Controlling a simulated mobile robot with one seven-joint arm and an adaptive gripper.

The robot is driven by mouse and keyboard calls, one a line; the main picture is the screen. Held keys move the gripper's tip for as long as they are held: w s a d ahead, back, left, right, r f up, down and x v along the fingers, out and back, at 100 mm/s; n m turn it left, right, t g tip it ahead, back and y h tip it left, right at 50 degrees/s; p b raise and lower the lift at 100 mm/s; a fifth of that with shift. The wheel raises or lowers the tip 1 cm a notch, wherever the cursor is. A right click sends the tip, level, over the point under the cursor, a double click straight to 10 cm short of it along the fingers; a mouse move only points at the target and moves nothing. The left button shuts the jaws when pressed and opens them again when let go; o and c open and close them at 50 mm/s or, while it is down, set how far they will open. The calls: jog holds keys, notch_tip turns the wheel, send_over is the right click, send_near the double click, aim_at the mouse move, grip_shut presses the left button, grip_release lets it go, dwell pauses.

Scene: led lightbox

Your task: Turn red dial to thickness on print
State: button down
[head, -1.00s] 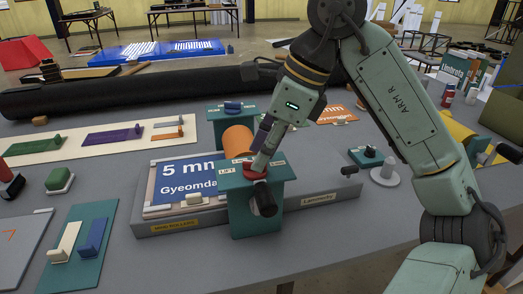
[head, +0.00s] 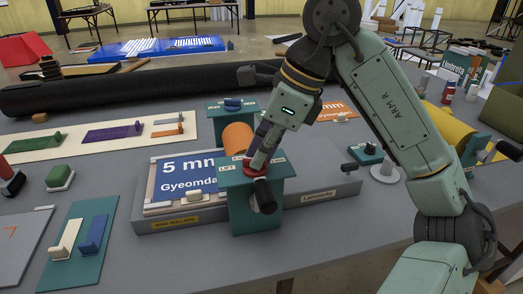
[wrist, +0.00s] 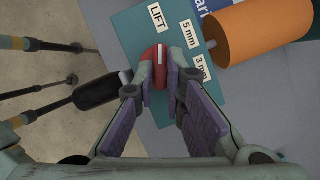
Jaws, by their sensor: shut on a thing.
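The red dial (wrist: 162,52) has a white line on its top and sits on a teal plate (wrist: 125,40) in the wrist view. The line points close to the LIFT label (wrist: 155,17); the 5 mm label (wrist: 188,35) and 3 mm label (wrist: 200,66) are to its right. My gripper (wrist: 160,72) is shut on the dial, with a finger on each side. In the head view my gripper (head: 262,156) reaches down to the teal stand, and the dial (head: 246,167) is partly hidden. The blue print (head: 187,172) beside it reads "5 mm Gyeomdae".
An orange roller (head: 238,138) lies behind the dial plate. A dark crank handle (head: 264,196) sticks out at the stand's front. A second teal stand (head: 215,112) is at the back. Several coloured blocks stand on the table at left.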

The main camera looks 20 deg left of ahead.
jog(key=shift+f+m+b, duration=0.1)
jog(key=shift+m+b, duration=0.25)
jog(key=shift+m, duration=0.05)
jog(key=m+b, duration=0.1)
jog(key=m+t+b, duration=0.1)
jog(key=shift+s+f+m, duration=0.1)
jog(key=shift+s+m, duration=0.1)
jog(key=shift+m, duration=0.1)
jog(key=m+b, duration=0.1)
jog(key=m+t+b, duration=0.1)
jog(key=m, duration=0.1)
jog(key=m+t+b, duration=0.1)
jog(key=m, duration=0.1)
jog(key=shift+s+a+h, duration=0.1)
jog(key=shift+s+h, duration=0.15)
jog(key=shift+h, duration=0.15)
jog(key=shift+r+m, duration=0.2)
jog(key=shift+m, duration=0.2)
jog(key=c, duration=1.7)
grip_release()
jog(key=shift+o, duration=0.2)
